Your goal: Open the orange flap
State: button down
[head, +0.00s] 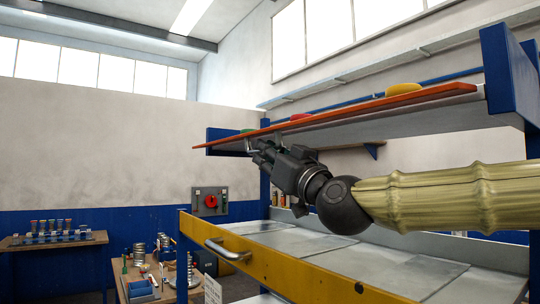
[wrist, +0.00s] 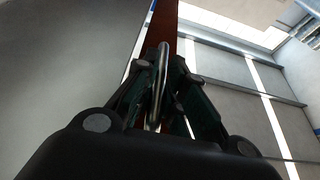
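The orange flap (head: 340,115) shows nearly edge-on in the head view, as a long thin strip along the upper shelf unit. It lies roughly level, out at the front of the unit. A metal bar handle (head: 249,146) hangs below its left part. My gripper (head: 256,151) is at this handle, just under the flap. In the wrist view the handle (wrist: 161,75) runs between my two fingers (wrist: 163,85), which are closed in around it. A dark orange-red strip of the flap (wrist: 166,22) shows behind. The exact finger contact is partly hidden.
Green (head: 247,131), red (head: 301,117) and yellow (head: 403,90) pieces show along the flap's top. Below my arm is a yellow-fronted drawer (head: 280,262) with a metal handle. A workbench (head: 150,285) with parts stands at lower left. Open room lies left of the flap.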

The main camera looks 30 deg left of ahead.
jog(key=shift+s+f+m+b, duration=0.1)
jog(key=shift+s+m+b, duration=0.05)
jog(key=shift+m+b, duration=0.35)
jog(key=shift+s+a+t+b, duration=0.1)
jog(key=shift+s+t+b, duration=0.05)
jog(key=shift+t+b, duration=0.2)
jog(key=shift+s+a+r+m+t+h+b, duration=0.15)
jog(key=shift+r+m+t+h+b, duration=0.15)
jog(key=shift+m, duration=0.35)
jog(key=shift+s+r+m+t+h+b, duration=0.15)
jog(key=shift+m+t+b, duration=0.15)
jog(key=shift+m, duration=0.35)
jog(key=shift+w, duration=0.1)
jog(key=c, duration=1.5)
grip_release()
jog(key=shift+o, duration=0.2)
jog(key=v, duration=1.2)
